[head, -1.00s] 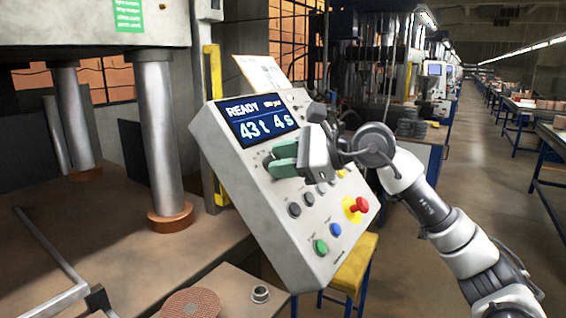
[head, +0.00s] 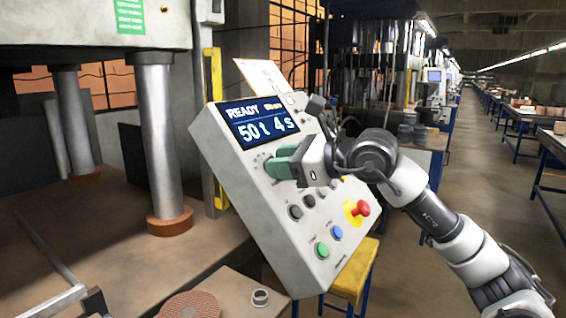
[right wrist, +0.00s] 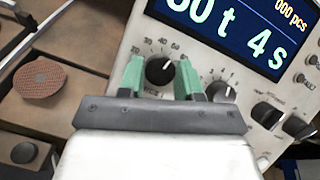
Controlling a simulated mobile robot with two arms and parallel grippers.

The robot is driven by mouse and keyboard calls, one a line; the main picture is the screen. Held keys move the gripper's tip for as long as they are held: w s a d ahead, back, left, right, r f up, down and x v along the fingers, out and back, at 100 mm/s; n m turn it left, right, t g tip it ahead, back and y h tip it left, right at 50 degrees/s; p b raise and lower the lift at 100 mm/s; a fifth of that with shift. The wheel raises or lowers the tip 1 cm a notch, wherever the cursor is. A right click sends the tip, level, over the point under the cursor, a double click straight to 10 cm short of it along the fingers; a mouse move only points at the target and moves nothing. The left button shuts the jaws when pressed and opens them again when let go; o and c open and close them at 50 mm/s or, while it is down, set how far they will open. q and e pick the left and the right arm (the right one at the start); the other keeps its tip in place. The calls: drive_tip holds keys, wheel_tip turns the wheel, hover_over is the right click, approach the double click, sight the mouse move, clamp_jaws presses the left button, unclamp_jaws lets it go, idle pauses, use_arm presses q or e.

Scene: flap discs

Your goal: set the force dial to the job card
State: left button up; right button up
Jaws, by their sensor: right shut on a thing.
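The control panel (head: 270,195) has a blue display (head: 257,124) that reads "READY" and "50 t 4 s". My right gripper (head: 283,164) has its green fingers at the dials below the display. In the right wrist view the black force dial (right wrist: 160,70) with its white pointer sits between the green fingers, and the right gripper (right wrist: 161,76) is shut on it. The fingers hide most of this dial in the head view. The job card (head: 262,76) is a white sheet at the panel's top edge; its writing is too small to read. My left gripper is out of view.
A second dial (right wrist: 222,92) is close beside the right-hand finger. A red emergency button (head: 362,208), a green button (head: 321,250) and a blue button (head: 336,233) sit lower on the panel. A brown disc (head: 190,305) lies on the bench at the front.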

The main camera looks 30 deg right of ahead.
drive_tip(key=o, duration=0.9)
drive_tip(key=b+v, duration=0.6)
drive_tip(key=v, duration=0.5)
drive_tip(key=shift+f, duration=0.15)
